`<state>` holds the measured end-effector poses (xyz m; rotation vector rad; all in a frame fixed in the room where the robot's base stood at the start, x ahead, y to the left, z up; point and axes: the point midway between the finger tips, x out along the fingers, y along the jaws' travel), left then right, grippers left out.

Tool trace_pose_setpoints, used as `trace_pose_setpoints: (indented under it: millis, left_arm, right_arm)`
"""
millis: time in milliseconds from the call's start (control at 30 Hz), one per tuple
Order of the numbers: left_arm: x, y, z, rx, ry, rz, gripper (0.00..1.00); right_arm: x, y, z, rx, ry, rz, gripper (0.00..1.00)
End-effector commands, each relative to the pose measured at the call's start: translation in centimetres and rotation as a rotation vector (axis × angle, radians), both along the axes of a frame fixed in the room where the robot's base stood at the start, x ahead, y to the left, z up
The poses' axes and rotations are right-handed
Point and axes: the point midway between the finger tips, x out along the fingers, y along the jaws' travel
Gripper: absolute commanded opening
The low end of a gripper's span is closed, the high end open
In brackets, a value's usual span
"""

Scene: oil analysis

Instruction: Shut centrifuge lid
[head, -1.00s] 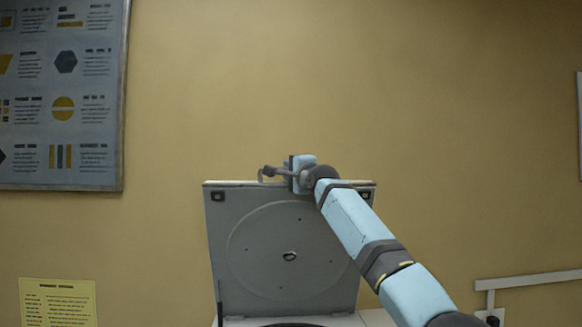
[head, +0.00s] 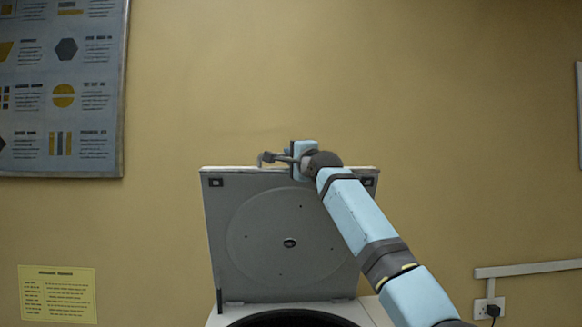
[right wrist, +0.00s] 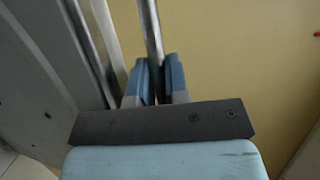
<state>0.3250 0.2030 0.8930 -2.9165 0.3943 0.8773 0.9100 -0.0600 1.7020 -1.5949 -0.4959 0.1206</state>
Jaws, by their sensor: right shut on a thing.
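The grey centrifuge lid (head: 245,265) stands open and nearly upright in the middle of the head view. Its round inner panel faces me. The centrifuge body (head: 370,312) shows only at the bottom edge, with part of its dark round opening. My right gripper (head: 268,158) is at the lid's top edge, reached from the right. In the right wrist view its blue fingers (right wrist: 154,82) are shut on a metal bar (right wrist: 151,30), apparently the lid's handle. The lid (right wrist: 35,75) fills the left of that view. My left gripper is out of sight.
A yellow wall (head: 430,90) stands behind the lid. A dark poster (head: 60,90) hangs at the upper left and a yellow notice (head: 57,294) at the lower left. A socket with a plug (head: 489,308) and white trunking (head: 530,267) are at the lower right.

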Motion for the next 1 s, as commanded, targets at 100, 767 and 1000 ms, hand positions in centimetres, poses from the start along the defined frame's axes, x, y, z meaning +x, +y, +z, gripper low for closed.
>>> trace_pose_setpoints:
  millis: [100, 767, 1000]
  left_arm:
    - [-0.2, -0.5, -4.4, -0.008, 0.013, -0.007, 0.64]
    - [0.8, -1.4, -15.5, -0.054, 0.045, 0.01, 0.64]
    - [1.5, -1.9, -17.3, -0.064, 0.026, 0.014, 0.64]
  right_arm:
    - [-1.9, 0.1, -2.3, 0.002, -0.039, 0.003, 0.0]
    - [-13.2, 0.1, -9.0, 0.001, -0.289, 0.003, 0.0]
    - [-17.4, 0.1, -12.7, 0.0, -0.397, 0.003, 0.0]
